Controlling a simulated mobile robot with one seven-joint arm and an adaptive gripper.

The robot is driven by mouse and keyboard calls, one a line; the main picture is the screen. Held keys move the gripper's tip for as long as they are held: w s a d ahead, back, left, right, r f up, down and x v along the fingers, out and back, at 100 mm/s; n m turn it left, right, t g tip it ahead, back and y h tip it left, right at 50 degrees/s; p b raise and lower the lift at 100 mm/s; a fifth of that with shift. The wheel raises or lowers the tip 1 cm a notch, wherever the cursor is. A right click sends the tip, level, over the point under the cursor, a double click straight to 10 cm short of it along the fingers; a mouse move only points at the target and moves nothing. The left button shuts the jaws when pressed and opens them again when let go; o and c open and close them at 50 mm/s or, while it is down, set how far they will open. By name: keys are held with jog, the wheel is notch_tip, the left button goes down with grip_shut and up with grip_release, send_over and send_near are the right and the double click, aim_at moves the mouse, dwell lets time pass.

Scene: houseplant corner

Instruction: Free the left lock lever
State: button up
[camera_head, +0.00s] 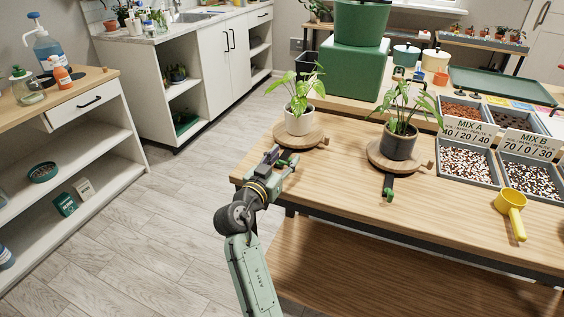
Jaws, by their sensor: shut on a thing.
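The left round wooden stand (300,136) sits near the table's left corner and holds a leafy plant in a white pot (299,121). My gripper (280,160) is at the front edge of this stand, shut on the left lock lever (284,163). Only a little of the lever's green end shows between the fingers; the rest is hidden. The right wooden stand (378,160) holds a plant in a dark pot (400,143). Its lock lever (389,190), dark with a green knob, points toward the table's front edge, apart from my gripper.
The wooden table (340,195) is clear in front of the stands. A yellow scoop (511,208) lies right, by two grey trays of mix (467,162) with MIX A and MIX B signs. A green block (353,72) stands behind the plants.

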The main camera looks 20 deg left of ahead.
jog(key=y, duration=0.1)
jog(key=d+n+y, duration=0.1)
jog(key=shift+w+n+y+p, duration=0.3)
jog(key=shift+p, duration=0.05)
jog(key=shift+n+y, duration=0.5)
jog(key=shift+y, duration=0.2)
jog(key=shift+c, duration=0.6)
jog(key=shift+w, duration=0.1)
jog(key=o, duration=1)
jog(key=shift+o, duration=0.9)
jog(key=shift+a, duration=0.1)
jog(key=shift+a+f, duration=0.1)
jog(key=shift+a+y, duration=0.1)
jog(key=shift+y, duration=0.3)
